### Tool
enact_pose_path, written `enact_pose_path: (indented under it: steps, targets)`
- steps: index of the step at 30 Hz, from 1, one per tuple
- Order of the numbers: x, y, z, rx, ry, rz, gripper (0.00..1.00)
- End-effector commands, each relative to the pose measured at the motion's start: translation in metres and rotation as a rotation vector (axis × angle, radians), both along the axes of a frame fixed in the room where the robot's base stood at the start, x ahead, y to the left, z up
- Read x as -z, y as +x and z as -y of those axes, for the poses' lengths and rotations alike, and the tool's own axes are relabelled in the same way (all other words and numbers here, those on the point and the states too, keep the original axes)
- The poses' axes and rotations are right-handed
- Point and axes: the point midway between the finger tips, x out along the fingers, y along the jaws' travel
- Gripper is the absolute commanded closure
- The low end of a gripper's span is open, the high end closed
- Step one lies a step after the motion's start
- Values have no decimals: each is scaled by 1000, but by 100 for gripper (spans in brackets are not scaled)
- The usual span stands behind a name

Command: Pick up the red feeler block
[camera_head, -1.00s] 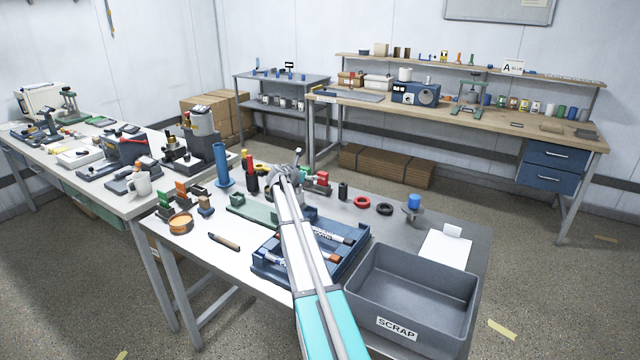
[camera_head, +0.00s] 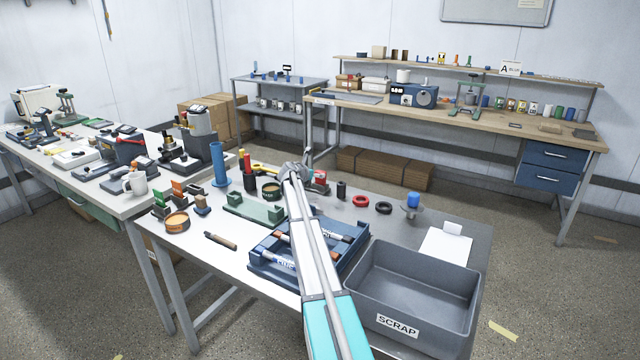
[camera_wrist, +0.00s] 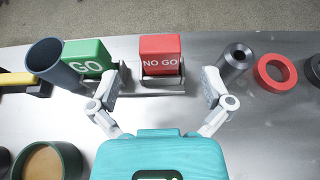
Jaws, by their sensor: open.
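The red feeler block (camera_wrist: 160,54), marked NO GO, stands upright in a grey holder in the wrist view. A green block (camera_wrist: 88,58) marked GO stands left of it in the same holder. My gripper (camera_wrist: 162,88) is open, with one finger on each side of the red block's width. Its left finger overlaps the green block's right edge in the picture; I cannot tell whether they touch. No finger is closed on the red block. In the head view the red block (camera_head: 320,178) shows just right of my arm's end, partly hidden by it.
In the wrist view a blue tube (camera_wrist: 52,64) is at the left and a dark metal cylinder (camera_wrist: 237,58) stands close to the right finger. A red ring (camera_wrist: 275,73) lies further right. A grey SCRAP bin (camera_head: 462,285) stands at the table's front right.

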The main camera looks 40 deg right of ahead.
Motion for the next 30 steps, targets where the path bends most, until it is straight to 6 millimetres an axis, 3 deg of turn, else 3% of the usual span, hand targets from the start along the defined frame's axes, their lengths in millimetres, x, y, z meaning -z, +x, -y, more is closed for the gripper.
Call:
enact_pose_path:
  steps: [14, 30]
  targets:
    - [2, 3, 4, -1, 0, 0, 0]
    - [20, 21, 45, -3, 0, -1, 0]
